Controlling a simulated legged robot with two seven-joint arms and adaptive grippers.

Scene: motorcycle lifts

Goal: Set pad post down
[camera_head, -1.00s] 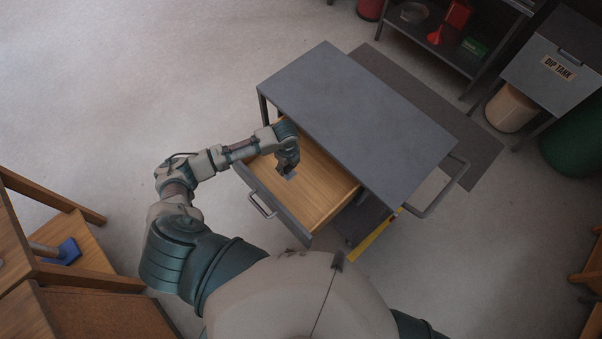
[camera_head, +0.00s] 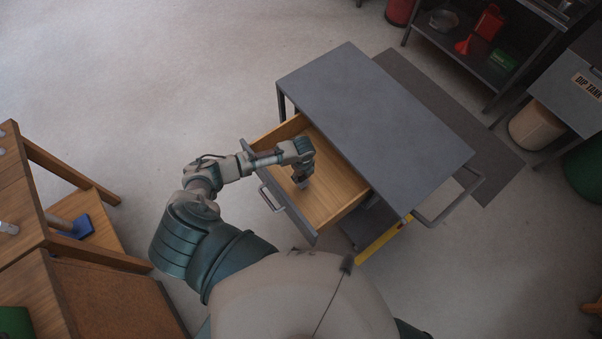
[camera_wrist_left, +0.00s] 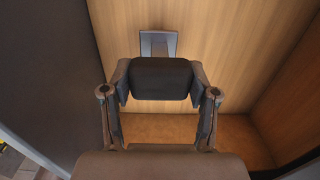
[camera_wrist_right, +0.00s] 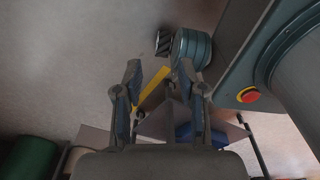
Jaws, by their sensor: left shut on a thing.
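The pad post shows in the left wrist view as a dark block (camera_wrist_left: 160,78) between my fingers, with a grey flat end (camera_wrist_left: 158,43) beyond it. My left gripper (camera_head: 301,172) is shut on it, inside the open wooden drawer (camera_head: 338,190) of the grey cart. In the head view, a small grey part of the post (camera_head: 303,183) shows under the gripper, over the drawer floor. I cannot tell whether it touches the floor. My right gripper (camera_wrist_right: 157,75) shows only in its own wrist view, open with nothing between its fingers.
The grey cart top (camera_head: 375,125) stands above and behind the drawer. The drawer front with its handle (camera_head: 270,198) faces me. Much of the drawer floor is bare. A wooden bench (camera_head: 75,210) stands at left, a dip tank (camera_head: 565,90) at far right.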

